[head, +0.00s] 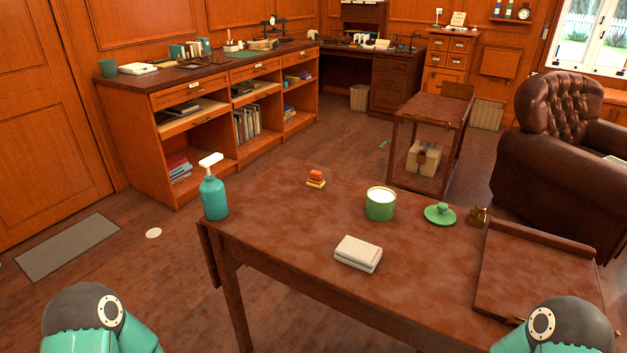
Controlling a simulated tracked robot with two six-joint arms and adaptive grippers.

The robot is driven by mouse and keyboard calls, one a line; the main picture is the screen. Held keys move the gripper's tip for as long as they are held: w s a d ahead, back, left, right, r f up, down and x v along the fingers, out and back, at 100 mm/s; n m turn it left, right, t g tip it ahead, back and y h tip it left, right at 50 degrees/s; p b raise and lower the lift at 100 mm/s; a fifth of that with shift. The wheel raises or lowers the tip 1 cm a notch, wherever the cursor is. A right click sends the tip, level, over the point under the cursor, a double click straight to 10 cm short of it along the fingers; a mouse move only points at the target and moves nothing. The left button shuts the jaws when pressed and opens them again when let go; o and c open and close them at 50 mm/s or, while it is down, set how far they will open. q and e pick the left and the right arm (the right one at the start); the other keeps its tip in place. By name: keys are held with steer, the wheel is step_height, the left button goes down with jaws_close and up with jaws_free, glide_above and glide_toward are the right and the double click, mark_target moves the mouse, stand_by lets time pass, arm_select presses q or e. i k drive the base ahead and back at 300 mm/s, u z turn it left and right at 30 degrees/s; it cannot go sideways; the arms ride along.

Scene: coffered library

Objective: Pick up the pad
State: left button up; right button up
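A white pad-like block (358,254), with a faint red line near its right edge, lies flat near the front edge of the brown wooden table (310,225). Nothing covers it. Small stacked orange and yellow pieces (316,179) sit farther back on the same table; I cannot tell exactly what they are. Only teal and dark parts of my two arms show at the bottom left and bottom right corners. Neither of my grippers is in view, and nothing of mine touches the white block.
A teal pump bottle (214,197) stands at the table's left corner. A green tin (380,204), a green lidded piece (440,214) and a small brass object (478,215) stand behind and right. A raised wooden board (535,275) takes the right end. Table around the block is clear.

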mark_target(315, 179)
steer(key=z, duration=1)
steer(key=i, duration=0.15)
steer(key=u, duration=2.55)
steer(key=k, duration=1.4)
steer(key=z, duration=0.35)
steer(key=i, duration=1)
steer(key=z, duration=0.1)
